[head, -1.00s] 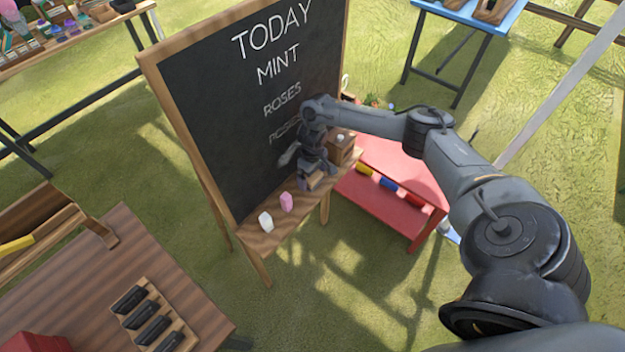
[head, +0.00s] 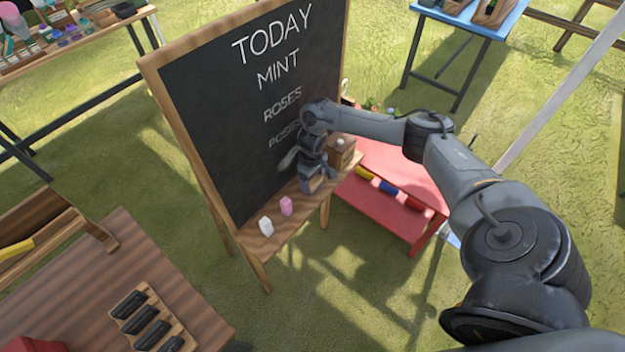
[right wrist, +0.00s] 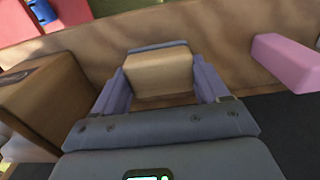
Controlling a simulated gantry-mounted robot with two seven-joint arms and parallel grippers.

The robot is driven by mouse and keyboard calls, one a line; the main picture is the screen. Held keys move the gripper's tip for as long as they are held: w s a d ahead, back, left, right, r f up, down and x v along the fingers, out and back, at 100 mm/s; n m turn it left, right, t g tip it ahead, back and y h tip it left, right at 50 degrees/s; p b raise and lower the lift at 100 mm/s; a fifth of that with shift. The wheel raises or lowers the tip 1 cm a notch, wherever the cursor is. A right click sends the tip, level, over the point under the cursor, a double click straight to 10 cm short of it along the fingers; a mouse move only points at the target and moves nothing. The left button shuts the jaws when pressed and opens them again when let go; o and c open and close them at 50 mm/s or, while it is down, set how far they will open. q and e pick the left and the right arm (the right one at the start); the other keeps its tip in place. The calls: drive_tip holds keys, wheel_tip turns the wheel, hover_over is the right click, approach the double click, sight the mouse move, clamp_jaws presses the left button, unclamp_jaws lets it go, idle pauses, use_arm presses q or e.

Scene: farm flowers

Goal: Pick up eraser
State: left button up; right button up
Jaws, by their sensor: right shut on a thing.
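The eraser (right wrist: 158,72) is a block with a tan wooden body and a thin blue-grey layer along one edge. In the right wrist view it sits between the two fingers of my right gripper (right wrist: 160,85), which is shut on it. In the head view my right gripper (head: 313,181) is low over the ledge of the chalkboard, and the eraser is mostly hidden by it. I cannot tell if the eraser still touches the ledge. My left gripper is not in view.
The ledge (head: 262,238) holds a white chalk (head: 266,227), a pink chalk (head: 286,206) and a wooden box (head: 342,152). The chalkboard (head: 235,110) stands right behind. A red table (head: 395,170) is to the right. A wooden table (head: 80,285) is at lower left.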

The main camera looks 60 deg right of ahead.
drive_tip(key=shift+r, duration=0.75)
wheel_tip(320, 180, up, 2)
drive_tip(key=shift+r+p, duration=0.2)
drive_tip(key=shift+p, duration=0.2)
drive_tip(key=s+a+r+p, duration=0.2)
drive_tip(key=s+a+r, duration=0.3)
drive_tip(key=s, duration=0.5)
drive_tip(key=shift+a+r, duration=0.4)
drive_tip(key=shift+r, duration=0.5)
drive_tip(key=o, duration=0.4)
drive_tip(key=shift+c, duration=1.4)
